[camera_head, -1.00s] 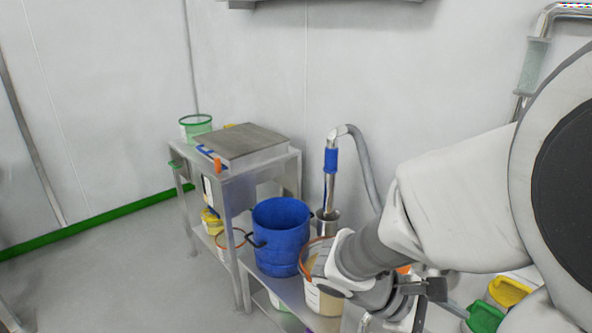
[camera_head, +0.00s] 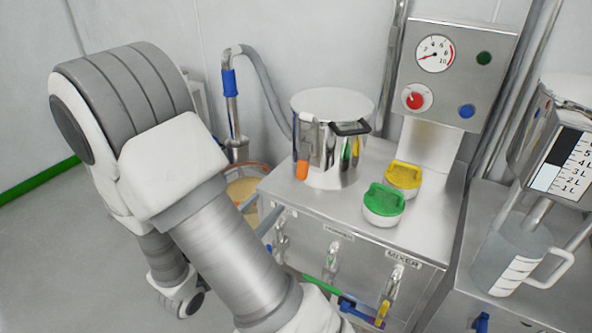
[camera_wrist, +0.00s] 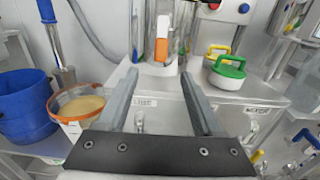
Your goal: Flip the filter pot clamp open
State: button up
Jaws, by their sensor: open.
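The filter pot (camera_head: 340,160) is a shiny steel pot with a pale lid, standing on the steel machine top. Its clamp (camera_head: 302,170), a lever with an orange tip, hangs down along the front left of the pot, against the wall. In the wrist view the pot (camera_wrist: 181,22) is cut off at the top edge, and the orange and white clamp (camera_wrist: 162,47) shows beyond the fingers. My gripper (camera_wrist: 159,74) is open and empty, its fingers pointing toward the clamp and apart from it. The head view does not show my fingers; my arm crosses its lower left.
Green (camera_head: 383,204) and yellow (camera_head: 404,177) handled lids lie right of the pot. A black handle (camera_head: 350,128) sticks out from the pot. A control box (camera_head: 456,75) stands behind. Valves (camera_head: 333,258) line the machine front. A clear jug (camera_head: 510,255) stands right.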

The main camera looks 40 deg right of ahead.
aim_at(301, 169)
jog(key=b+x, duration=0.2)
jog(key=x, duration=1.4)
jog(key=shift+d, duration=0.4)
grip_shut()
dwell(0.5)
